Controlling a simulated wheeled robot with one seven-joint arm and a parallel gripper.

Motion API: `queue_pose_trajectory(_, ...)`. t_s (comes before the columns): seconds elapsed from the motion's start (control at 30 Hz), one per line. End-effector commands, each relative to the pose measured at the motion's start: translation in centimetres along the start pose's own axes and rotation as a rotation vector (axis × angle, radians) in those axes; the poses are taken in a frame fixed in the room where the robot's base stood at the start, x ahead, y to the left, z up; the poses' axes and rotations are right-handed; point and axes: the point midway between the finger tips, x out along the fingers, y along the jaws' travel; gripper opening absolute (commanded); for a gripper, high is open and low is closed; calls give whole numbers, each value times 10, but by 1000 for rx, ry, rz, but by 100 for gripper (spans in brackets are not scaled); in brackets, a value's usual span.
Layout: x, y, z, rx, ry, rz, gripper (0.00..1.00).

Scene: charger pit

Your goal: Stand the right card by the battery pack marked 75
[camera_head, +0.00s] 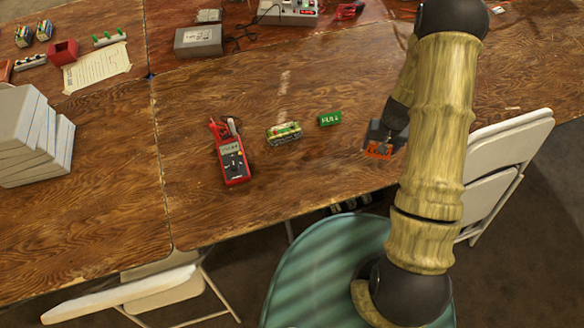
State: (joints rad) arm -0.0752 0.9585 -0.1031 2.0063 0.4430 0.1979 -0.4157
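The battery pack (284,133), with green and yellowish parts, lies on the wooden table in the middle of the view; I cannot read a number on it. A green card (330,118) with pale lettering that looks like "FULL" is just right of the pack, apart from it. An orange card (377,150) is further right, partly hidden by my gripper, its lettering unclear. My gripper (383,140) is at the orange card, low over the table. Its fingers are too small and dark to show whether they grip the card. A red multimeter (233,160) lies left of the pack, its display unreadable.
A grey box (199,40) and a pale power unit (288,12) with cables stand at the back. Pale stacked blocks (36,136), a paper sheet (97,67) and a red holder (63,52) are at left. Folding chairs (508,150) flank the table. The table in front of the pack is clear.

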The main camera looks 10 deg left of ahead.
Motion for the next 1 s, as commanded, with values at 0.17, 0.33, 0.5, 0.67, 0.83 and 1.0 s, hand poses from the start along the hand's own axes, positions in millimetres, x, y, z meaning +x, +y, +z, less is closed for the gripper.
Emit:
queue_pose_trajectory(0.17,0,1,0,1,0,0,51)
queue_pose_trajectory(0.33,0,0,0,2,0,0,51)
queue_pose_trajectory(0.5,1,-9,0,61,0,4,51)
queue_pose_trajectory(0.67,1,-33,0,220,-2,12,51)
queue_pose_trajectory(0.83,-1,-61,2,465,0,22,51)
queue_pose_trajectory(1.0,-4,-89,5,716,5,29,51)
